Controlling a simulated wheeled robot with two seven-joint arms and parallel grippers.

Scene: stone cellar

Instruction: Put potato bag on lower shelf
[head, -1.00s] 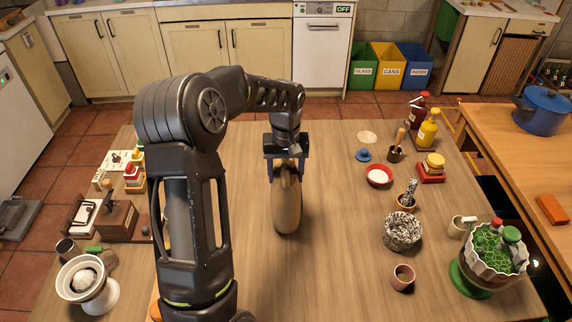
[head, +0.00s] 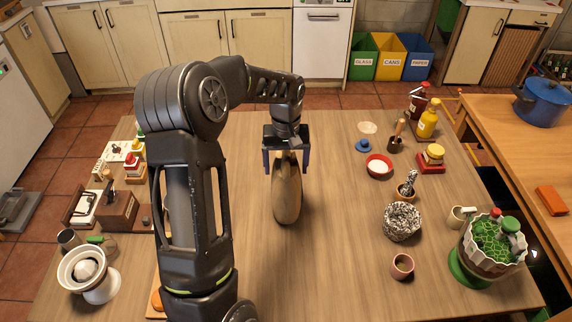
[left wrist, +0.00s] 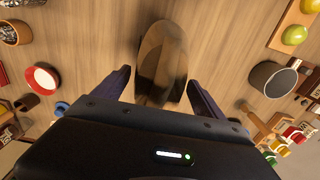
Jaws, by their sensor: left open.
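A tan, tall rounded object that looks like the potato bag (head: 287,196) stands on the wooden table in the middle of the head view. My left gripper (head: 286,171) is at its top, fingers pointing down, one on each side with gaps. The left gripper is open. In the left wrist view the bag (left wrist: 161,62) lies between the spread fingers and looks blurred. My right gripper is not in view. I cannot make out a lower shelf.
The wooden table (head: 335,255) is clear around the bag. To the right stand a red bowl (head: 379,166), a speckled bowl (head: 402,222), a small cup (head: 402,266) and a green-filled planter (head: 492,245). A white mortar-like bowl (head: 87,272) stands at the front left.

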